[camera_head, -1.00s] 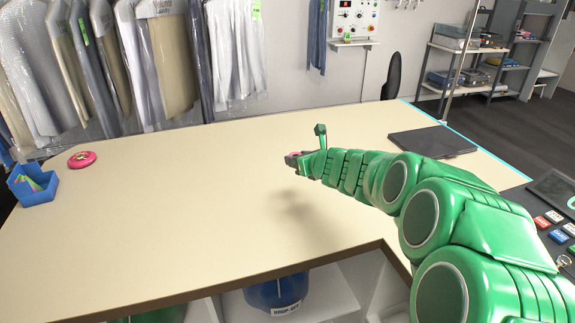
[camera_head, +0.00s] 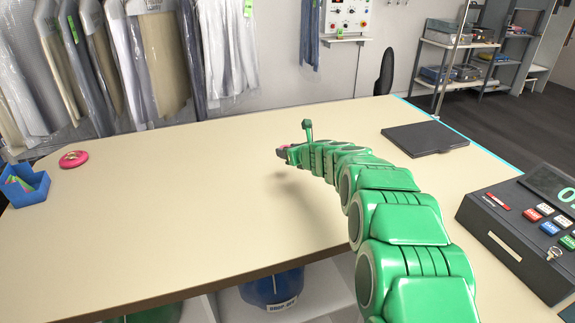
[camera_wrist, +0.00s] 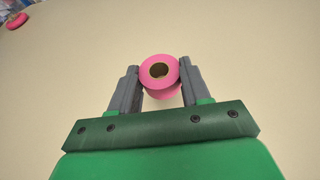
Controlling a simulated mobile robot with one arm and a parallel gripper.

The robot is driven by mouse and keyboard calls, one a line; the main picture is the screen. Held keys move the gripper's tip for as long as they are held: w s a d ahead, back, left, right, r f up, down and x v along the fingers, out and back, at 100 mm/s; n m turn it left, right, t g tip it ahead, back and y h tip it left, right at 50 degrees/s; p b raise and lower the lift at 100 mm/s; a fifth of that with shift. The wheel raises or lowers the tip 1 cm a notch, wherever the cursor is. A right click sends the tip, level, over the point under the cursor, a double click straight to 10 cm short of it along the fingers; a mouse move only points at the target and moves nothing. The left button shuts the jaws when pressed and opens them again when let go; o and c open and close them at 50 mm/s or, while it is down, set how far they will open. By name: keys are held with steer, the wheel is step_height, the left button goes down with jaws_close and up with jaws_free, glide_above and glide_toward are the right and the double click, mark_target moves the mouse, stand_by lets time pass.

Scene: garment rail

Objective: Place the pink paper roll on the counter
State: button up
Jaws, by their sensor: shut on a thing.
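The pink paper roll (camera_wrist: 160,73) is between the two grey fingers of my gripper (camera_wrist: 160,82) in the wrist view, with its hollow end facing the camera. My gripper is shut on it. In the head view my gripper (camera_head: 283,152) is over the middle of the beige counter (camera_head: 200,210), and only a sliver of pink shows at its tip. A shadow on the counter below suggests the roll is held above the surface; the exact gap cannot be told.
Another pink round item (camera_head: 73,159) lies at the counter's left, near a blue box (camera_head: 25,187) of coloured slips. A dark flat pad (camera_head: 425,138) lies at the back right. A cash register (camera_head: 520,230) stands at the right. The counter's middle is clear.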

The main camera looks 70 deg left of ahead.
steer(key=shift+w+a+f, duration=0.2)
steer(key=shift+a, duration=0.2)
glide_above(287, 171)
steer(key=shift+d+f, duration=0.2)
steer(key=shift+f, duration=2.25)
steer(key=shift+w+a+f, duration=0.1)
steer(key=shift+a+f, duration=0.15)
steer(key=shift+f, duration=1.65)
steer(key=o, duration=1)
steer(key=shift+f, duration=0.1)
